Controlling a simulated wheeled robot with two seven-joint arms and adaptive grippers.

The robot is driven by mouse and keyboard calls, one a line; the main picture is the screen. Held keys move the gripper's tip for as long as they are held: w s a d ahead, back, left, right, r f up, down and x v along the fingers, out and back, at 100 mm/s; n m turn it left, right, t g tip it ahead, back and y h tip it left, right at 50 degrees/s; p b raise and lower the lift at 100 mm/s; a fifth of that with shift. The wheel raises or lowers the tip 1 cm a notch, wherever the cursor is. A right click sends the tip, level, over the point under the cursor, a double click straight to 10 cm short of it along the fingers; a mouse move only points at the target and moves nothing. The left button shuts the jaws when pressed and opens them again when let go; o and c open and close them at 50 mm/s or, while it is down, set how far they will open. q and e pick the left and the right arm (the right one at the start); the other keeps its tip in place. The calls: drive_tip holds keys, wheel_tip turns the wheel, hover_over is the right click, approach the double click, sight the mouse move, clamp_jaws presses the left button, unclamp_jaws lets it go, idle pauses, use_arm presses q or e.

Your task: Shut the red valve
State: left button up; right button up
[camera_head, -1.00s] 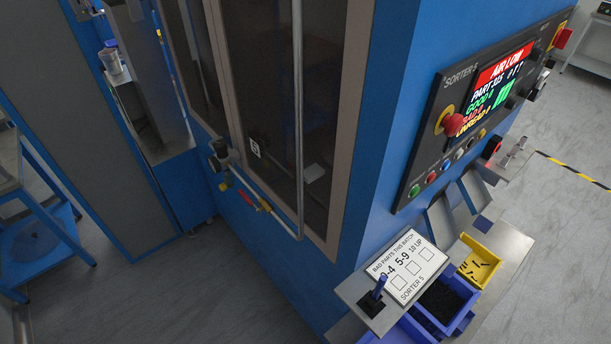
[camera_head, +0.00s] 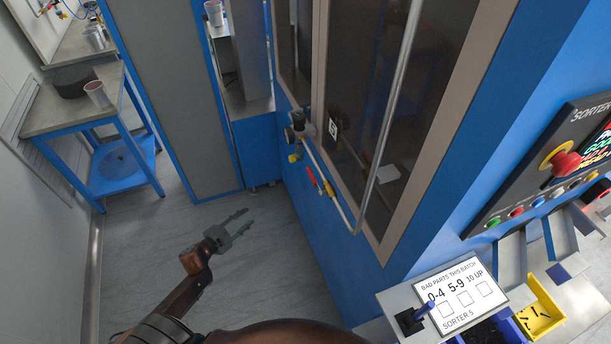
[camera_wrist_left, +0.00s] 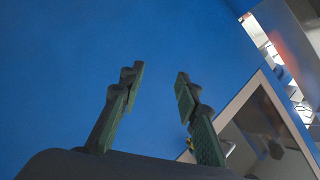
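Whether the handle lies along or across the pipe is too small to tell. My left gripper (camera_head: 244,219) is in front of the cabinet, left of and below the valve in the picture, apart from it. Its fingers are spread and empty, also in the left wrist view (camera_wrist_left: 160,72). My right gripper is out of view.
A regulator-like fitting (camera_head: 298,128) sits at the pipe's upper end. A sloping rail (camera_head: 400,90) crosses the dark cabinet doors. A blue-framed bench (camera_head: 75,105) with a cup stands left. The sorter's control panel and part bins are at right. Floor around my left gripper is clear.

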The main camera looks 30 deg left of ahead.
use_arm(q)
drive_tip(key=w+d+r+m+t+h, duration=0.1)
drive_tip(key=w+d+r+m+h, duration=0.2)
drive_tip(key=r, duration=0.6)
drive_tip(key=w+d+r+m+h, duration=0.1)
drive_tip(key=d+r+m, duration=0.25)
drive_tip(key=r, duration=0.55)
drive_tip(key=m+g+h, duration=0.2)
drive_tip(key=m+h, duration=0.4)
drive_tip(key=m, duration=0.1)
approach(314, 181)
drive_tip(key=w+a+f, duration=0.2)
drive_tip(key=w, duration=0.1)
drive_tip(key=x, duration=0.8)
drive_tip(key=shift+s+d+r+m, duration=0.2)
drive_tip(key=shift+r+m, duration=0.15)
drive_tip(key=shift+r, duration=0.2)
drive_tip(key=shift+a, duration=0.1)
drive_tip(key=shift+c, duration=0.4)
clamp_jaws()
